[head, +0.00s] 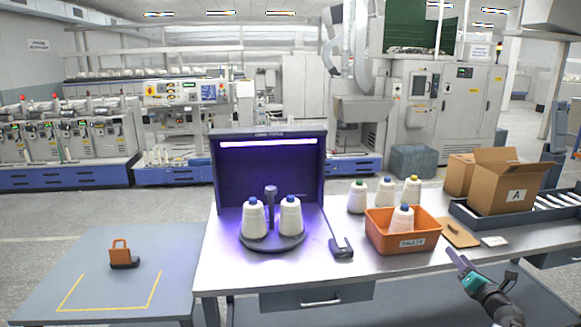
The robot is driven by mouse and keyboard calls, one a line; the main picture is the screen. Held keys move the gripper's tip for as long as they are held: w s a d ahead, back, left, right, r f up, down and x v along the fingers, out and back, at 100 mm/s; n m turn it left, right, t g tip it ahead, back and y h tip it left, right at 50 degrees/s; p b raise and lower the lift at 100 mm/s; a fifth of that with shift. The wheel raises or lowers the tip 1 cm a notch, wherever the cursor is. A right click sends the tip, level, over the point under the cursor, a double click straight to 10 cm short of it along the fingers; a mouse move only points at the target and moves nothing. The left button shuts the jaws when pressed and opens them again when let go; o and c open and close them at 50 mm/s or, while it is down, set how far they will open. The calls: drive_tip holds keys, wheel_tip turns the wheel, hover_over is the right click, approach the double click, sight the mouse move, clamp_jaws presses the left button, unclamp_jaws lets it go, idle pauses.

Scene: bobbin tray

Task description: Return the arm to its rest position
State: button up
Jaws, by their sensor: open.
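My gripper (456,262) is at the lower right of the head view, by the front edge of the metal workbench (375,272). It points up and to the left. It is open, and I see nothing held in it. It is right of and in front of the orange tray (403,248), apart from it. One white bobbin with a blue tip (401,219) stands in the tray. Two more blue-tipped bobbins (253,220) (290,217) stand on the dark round stand (271,243) in the purple-lit booth (233,180).
Several bobbins (357,197) stand behind the tray. A clipboard (457,236), a white card (494,241) and a cardboard box (508,187) are to the right. A dark handheld device (341,248) lies left of the tray. An orange padlock-shaped object (122,256) stands on the left table.

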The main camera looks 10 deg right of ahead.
drive_tip(key=w+a+f+m+g+h, duration=0.2)
drive_tip(key=a+f+m+g, duration=0.15)
drive_tip(key=f+m, duration=0.45)
drive_tip(key=w+a+f+m+g+h, duration=0.25)
drive_tip(key=a+f+m, duration=0.25)
drive_tip(key=f, duration=0.5)
drive_tip(key=s+a+f+m+g+y, duration=0.1)
drive_tip(key=s+a+f+m+g, duration=0.25)
drive_tip(key=a+f, duration=0.5)
drive_tip(key=s+a+f+m+g+y, duration=0.1)
drive_tip(key=s+a+f+m+g, duration=0.25)
drive_tip(key=f, duration=0.75)
drive_tip(key=s+a+f+m+g+y, duration=0.2)
drive_tip(key=s+a+f, duration=0.3)
drive_tip(key=s+a, duration=0.3)
drive_tip(key=s+a+f+m+g+y, duration=0.1)
drive_tip(key=s+a+f+m+g, duration=0.2)
drive_tip(key=s+a+f, duration=0.5)
drive_tip(key=s+a+m+g+y, duration=0.2)
drive_tip(key=s+a+g, duration=0.3)
drive_tip(key=s+a, duration=1)
drive_tip(key=shift+a+r+y, duration=0.25)
drive_tip(key=shift+a+y, duration=0.2)
drive_tip(key=shift+a, duration=0.2)
